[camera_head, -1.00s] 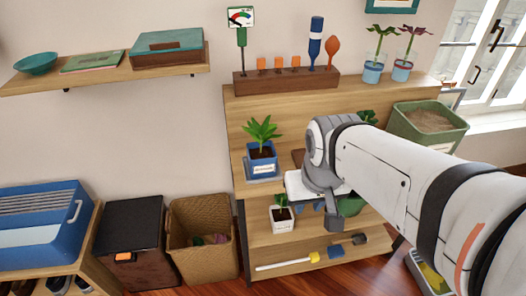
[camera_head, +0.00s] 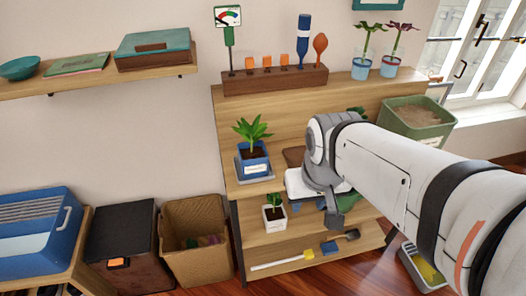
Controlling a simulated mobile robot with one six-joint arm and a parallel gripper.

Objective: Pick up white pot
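The white pot (camera_head: 275,222) holds a small green plant and stands upright on the middle shelf of the wooden plant stand (camera_head: 300,237). My arm reaches in from the right. My gripper (camera_head: 335,215) hangs in front of the shelf, to the right of the white pot and apart from it. The fingers are small and dark here, so I cannot tell whether they are open or shut.
A blue pot (camera_head: 254,158) with a larger plant stands on the shelf above. A yellow-tipped tool (camera_head: 283,261) and a blue brush (camera_head: 330,248) lie on the bottom shelf. A woven basket (camera_head: 197,250) and dark box (camera_head: 124,245) stand left of the stand.

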